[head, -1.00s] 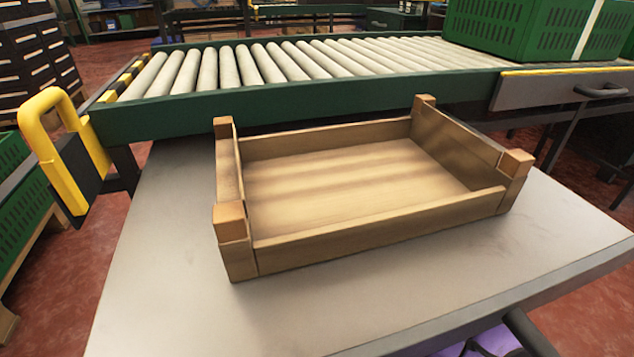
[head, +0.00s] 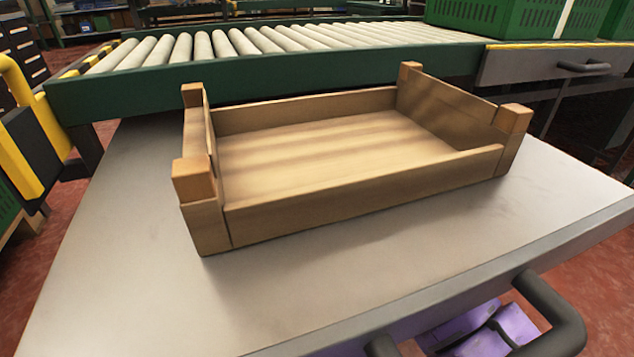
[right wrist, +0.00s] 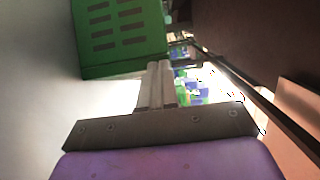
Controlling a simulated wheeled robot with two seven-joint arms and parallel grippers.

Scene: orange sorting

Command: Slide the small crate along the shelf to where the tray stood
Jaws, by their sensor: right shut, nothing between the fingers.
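An empty, shallow wooden crate (head: 363,204) with corner posts sits flat on a grey shelf top (head: 110,270) in the head view. Its long side runs roughly along the roller conveyor behind it. No tray stands on the visible part of the shelf. My right gripper (right wrist: 157,68) shows in the right wrist view with its fingers together and nothing between them. A green slotted crate (right wrist: 120,35) is beyond the fingertips to the upper left in that view. Neither gripper shows in the head view, so how the right gripper lies relative to the wooden crate cannot be told.
A roller conveyor (head: 250,85) with a green side rail runs behind the shelf, with green crates (head: 500,18) on it at the right. A dark bar handle (head: 555,312) juts from the shelf's front edge. Bare shelf lies left and right of the wooden crate.

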